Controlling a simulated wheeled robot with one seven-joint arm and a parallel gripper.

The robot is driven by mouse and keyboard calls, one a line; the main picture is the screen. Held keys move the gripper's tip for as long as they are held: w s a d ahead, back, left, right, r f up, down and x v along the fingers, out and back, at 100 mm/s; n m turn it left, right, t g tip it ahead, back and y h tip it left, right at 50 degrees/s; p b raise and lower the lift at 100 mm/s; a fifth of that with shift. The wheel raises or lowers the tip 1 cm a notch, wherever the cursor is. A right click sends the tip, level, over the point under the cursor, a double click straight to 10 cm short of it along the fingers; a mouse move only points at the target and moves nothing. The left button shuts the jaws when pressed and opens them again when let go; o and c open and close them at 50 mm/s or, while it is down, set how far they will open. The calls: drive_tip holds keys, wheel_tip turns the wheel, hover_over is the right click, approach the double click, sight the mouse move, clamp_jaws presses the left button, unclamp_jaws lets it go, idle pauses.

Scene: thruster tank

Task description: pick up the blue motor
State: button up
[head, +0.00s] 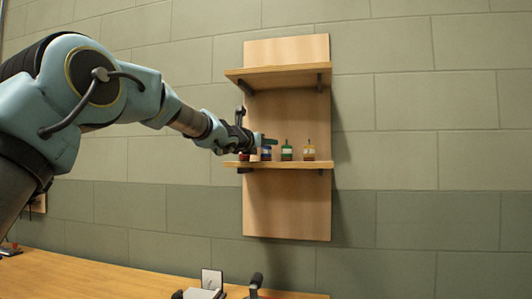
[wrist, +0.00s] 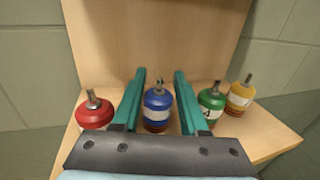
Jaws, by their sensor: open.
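The blue motor (wrist: 158,99) stands upright on the lower shelf, with a white band and a metal shaft on top. In the wrist view it sits between the two teal fingers of my gripper (wrist: 160,100), with a gap visible on each side. The gripper is open and holds nothing. In the head view my gripper (head: 258,141) is at the lower shelf, and the blue motor (head: 266,152) is partly hidden behind it.
A red motor (wrist: 94,112) stands just left of the left finger. A green motor (wrist: 211,104) stands close to the right finger, and a yellow motor (wrist: 240,93) is farther right. The wooden back panel (head: 290,110) rises behind the lower shelf (head: 290,165). An upper shelf (head: 285,74) is above.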

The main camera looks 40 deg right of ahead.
drive_tip(key=shift+c, duration=0.4)
clamp_jaws()
drive_tip(key=shift+r, duration=0.1)
